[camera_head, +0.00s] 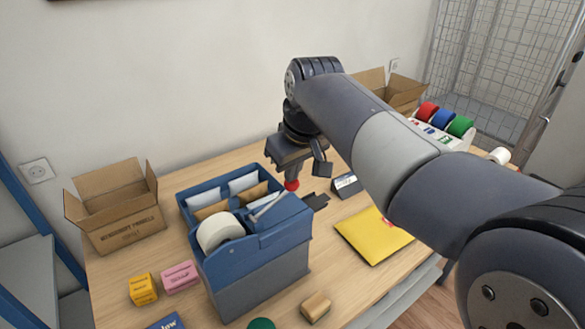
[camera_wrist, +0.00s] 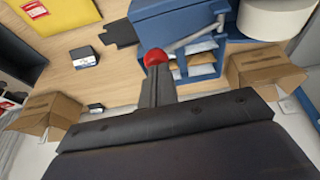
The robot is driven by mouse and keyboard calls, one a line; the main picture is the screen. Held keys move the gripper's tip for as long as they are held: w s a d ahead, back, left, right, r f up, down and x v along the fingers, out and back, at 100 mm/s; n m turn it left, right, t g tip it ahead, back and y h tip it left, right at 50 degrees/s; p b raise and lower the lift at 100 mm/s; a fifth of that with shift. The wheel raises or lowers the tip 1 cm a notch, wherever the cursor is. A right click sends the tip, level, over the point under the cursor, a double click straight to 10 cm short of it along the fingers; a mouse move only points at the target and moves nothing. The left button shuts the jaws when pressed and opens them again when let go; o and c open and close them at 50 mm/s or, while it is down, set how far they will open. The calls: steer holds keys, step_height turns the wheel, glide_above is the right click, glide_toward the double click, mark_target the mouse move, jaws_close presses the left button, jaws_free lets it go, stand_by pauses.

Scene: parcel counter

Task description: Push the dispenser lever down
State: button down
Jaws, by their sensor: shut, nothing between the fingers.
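The blue dispenser (camera_head: 255,262) stands on the wooden table, with a white roll (camera_head: 220,231) at its left side. Its lever (camera_head: 268,207) is a thin grey rod slanting up to the right, ending in a red knob (camera_head: 291,185). My gripper (camera_head: 294,172) is shut and empty, pointing down just over the knob. In the wrist view my shut fingers (camera_wrist: 158,85) reach to the red knob (camera_wrist: 155,58) and cover part of it. The lever rod (camera_wrist: 194,38) runs right from the knob. I cannot tell whether the fingertips touch it.
An open cardboard box (camera_head: 122,215) stands at the left, another (camera_head: 392,92) behind my arm. A yellow envelope (camera_head: 372,236) and a small dark box (camera_head: 346,185) lie right of the dispenser. Small yellow (camera_head: 142,289) and pink (camera_head: 180,277) blocks sit at its left front.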

steer(key=shift+w+d+f+g+y+p, duration=0.3)
steer(key=shift+d+f+y, duration=0.1)
steer(key=shift+f, duration=0.1)
steer(key=shift+w+d+f+g+y+p, duration=0.15)
steer(key=shift+w+d+f+g+y, duration=0.05)
steer(key=shift+d+f+g+y, duration=0.2)
steer(key=shift+w+d+f, duration=0.1)
steer(key=shift+f, duration=0.25)
steer(key=shift+w+d+f+y+b, duration=0.15)
steer(key=shift+f+y+b, duration=0.05)
steer(key=shift+f, duration=0.2)
steer(key=shift+w+d+f+y+b, duration=0.1)
steer(key=shift+d+f+y+b, duration=0.1)
steer(key=shift+f, duration=0.15)
